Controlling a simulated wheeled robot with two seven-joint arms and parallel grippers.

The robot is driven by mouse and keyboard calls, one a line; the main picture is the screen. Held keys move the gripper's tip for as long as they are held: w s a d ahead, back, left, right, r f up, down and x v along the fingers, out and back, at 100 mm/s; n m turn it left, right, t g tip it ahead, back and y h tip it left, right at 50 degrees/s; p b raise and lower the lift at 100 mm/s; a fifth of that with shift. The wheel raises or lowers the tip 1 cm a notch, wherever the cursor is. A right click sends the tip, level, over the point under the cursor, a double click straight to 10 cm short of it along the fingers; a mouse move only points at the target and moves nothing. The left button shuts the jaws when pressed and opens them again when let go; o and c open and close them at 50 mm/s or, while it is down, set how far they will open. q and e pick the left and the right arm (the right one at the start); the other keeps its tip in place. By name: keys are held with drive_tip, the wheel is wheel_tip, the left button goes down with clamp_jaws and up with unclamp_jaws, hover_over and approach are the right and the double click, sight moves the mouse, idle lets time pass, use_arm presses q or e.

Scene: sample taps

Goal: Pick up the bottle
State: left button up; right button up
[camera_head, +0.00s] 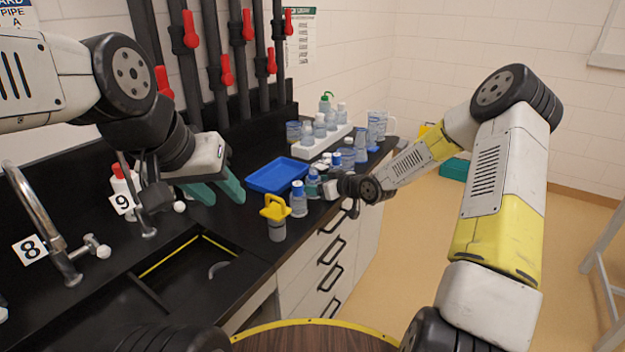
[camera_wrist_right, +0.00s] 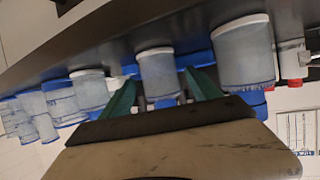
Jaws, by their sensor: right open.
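Several clear bottles with blue caps stand along the counter's right edge. In the head view, my right gripper (camera_head: 322,187) reaches in from the right at a bottle (camera_head: 313,181). The right wrist view looks upside down, and there a clear bottle (camera_wrist_right: 158,74) with a blue cap lies between the two teal fingers of my right gripper (camera_wrist_right: 162,92). The fingers are open, with a small gap seen on each side of it. My left gripper (camera_head: 215,190) is open and empty above the counter, left of the blue tray.
Another bottle (camera_head: 298,199) stands close by on the left, beside a yellow-topped container (camera_head: 275,216). A blue tray (camera_head: 272,176) lies behind. A white rack (camera_head: 318,143) holds more bottles. A sink (camera_head: 185,275) is at front left, with taps and pipes behind.

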sight(308, 183)
drive_tip(key=shift+x, duration=2)
drive_tip(key=shift+s+f, duration=0.1)
drive_tip(key=c, duration=1.4)
